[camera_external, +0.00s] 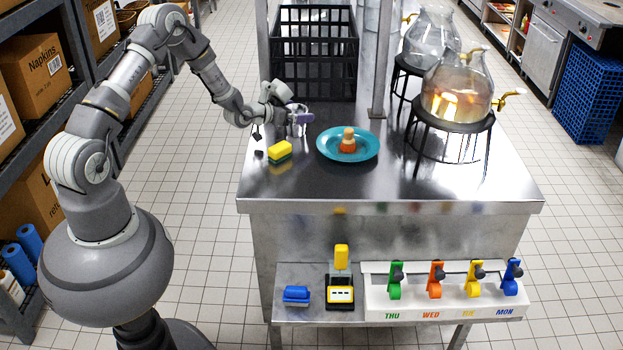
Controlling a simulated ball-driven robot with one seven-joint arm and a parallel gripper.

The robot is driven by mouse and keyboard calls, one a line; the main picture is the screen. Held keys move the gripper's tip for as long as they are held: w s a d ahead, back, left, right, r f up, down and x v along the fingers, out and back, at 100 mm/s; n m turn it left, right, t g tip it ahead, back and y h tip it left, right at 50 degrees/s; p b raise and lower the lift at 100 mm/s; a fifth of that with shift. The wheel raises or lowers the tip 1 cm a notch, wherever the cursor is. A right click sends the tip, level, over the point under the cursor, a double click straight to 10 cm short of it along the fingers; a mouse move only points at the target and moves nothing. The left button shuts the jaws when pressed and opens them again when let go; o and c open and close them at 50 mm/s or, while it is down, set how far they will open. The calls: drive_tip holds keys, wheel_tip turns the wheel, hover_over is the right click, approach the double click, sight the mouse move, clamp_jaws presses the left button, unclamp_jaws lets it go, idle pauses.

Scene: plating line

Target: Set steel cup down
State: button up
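My gripper (293,118) is at the left back part of the steel table (310,186), low over its top. A small shiny grey cup, the steel cup (302,125), shows at the fingers, partly covered by them. The gripper appears shut on it. At this size I cannot tell whether the cup's base touches the table.
A yellow and green sponge (280,152) lies just in front of my gripper. A teal plate (330,153) with stacked food (348,141) is to the right. A black crate (316,60) stands behind. Glass dispensers (458,88) on black stands occupy the right side.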

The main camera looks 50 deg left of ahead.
drive_tip(key=p+v, duration=0.2)
drive_tip(key=v, duration=1)
drive_tip(key=w+r+m+y, duration=0.1)
drive_tip(key=w+r, duration=0.3)
drive_tip(key=r, duration=0.4)
drive_tip(key=w+r, duration=0.4)
drive_tip(key=r, duration=0.5)
wheel_tip(320, 180, up, 19)
drive_tip(key=s+d+y, duration=0.2)
drive_tip(key=s+d+r+n, duration=0.1)
drive_tip(key=s+d+r, duration=0.1)
drive_tip(key=s+r, duration=0.7)
drive_tip(key=s+d+r+n+h, duration=0.1)
drive_tip(key=s+d+r, duration=0.2)
drive_tip(key=s+r, duration=0.7)
wheel_tip(320, 180, up, 7)
drive_tip(key=shift+r+t, duration=0.2)
drive_tip(key=shift+t, duration=0.2)
drive_tip(key=shift+s, duration=0.1)
wheel_tip(320, 180, down, 7)
drive_tip(key=b, duration=0.6)
drive_tip(key=shift+b, duration=0.4)
